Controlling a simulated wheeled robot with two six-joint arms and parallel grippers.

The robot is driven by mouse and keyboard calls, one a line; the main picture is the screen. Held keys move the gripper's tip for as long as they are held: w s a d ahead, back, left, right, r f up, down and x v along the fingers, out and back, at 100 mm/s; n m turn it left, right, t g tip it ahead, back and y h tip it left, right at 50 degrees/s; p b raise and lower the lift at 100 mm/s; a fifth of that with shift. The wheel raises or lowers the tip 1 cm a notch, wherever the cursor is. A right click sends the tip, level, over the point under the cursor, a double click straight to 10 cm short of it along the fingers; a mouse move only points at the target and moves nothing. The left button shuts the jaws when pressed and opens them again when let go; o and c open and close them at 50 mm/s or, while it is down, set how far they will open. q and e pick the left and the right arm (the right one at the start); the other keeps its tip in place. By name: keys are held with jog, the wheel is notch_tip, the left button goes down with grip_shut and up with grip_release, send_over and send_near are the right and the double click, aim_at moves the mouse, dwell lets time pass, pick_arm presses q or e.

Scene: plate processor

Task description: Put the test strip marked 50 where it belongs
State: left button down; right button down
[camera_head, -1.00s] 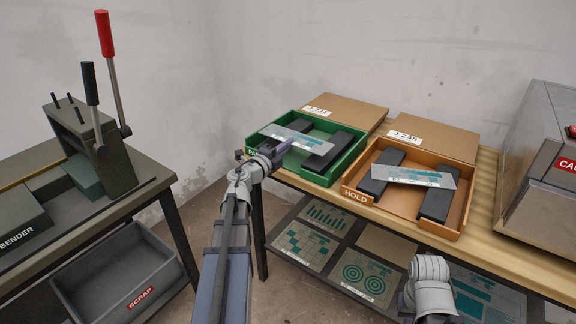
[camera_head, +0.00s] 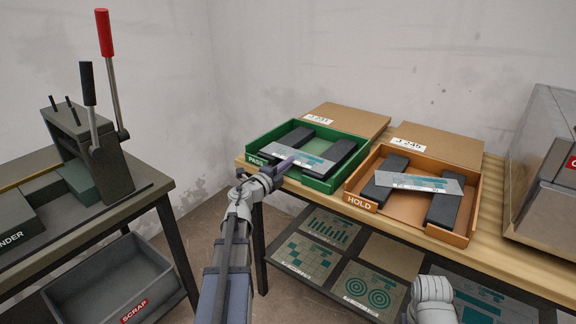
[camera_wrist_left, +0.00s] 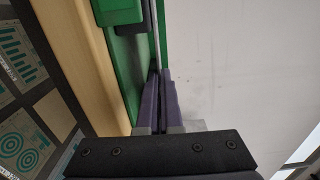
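A grey test strip (camera_head: 309,159) with teal print lies across two black blocks in the green PASS tray (camera_head: 317,187). Another strip (camera_head: 432,184) lies across two black blocks in the orange HOLD tray (camera_head: 407,224). The numbers on both strips are too small to read. My left gripper (camera_head: 287,163) reaches over the green tray's front left wall to the first strip's near edge. In the left wrist view, its purple fingers (camera_wrist_left: 160,92) are close together with the strip's thin edge (camera_wrist_left: 156,35) between them. My right gripper's fingers are not visible.
Brown boards (camera_head: 347,119) labelled J 231 and J 245 lie behind the trays. A grey machine (camera_head: 540,150) stands at the right. Printed sheets (camera_head: 369,287) lie on the lower shelf. At the left stand a bender (camera_head: 90,150) and a SCRAP bin (camera_head: 115,285).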

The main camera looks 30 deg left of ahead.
pick_arm(q)
jog(key=c, duration=1.1)
grip_release()
jog(key=shift+s+r+p, duration=0.15)
jog(key=shift+s+p, duration=0.05)
jog(key=shift+p, duration=0.1)
jog(key=s, duration=1.1)
jog(key=shift+s+a, duration=0.3)
jog(key=shift+a, duration=0.1)
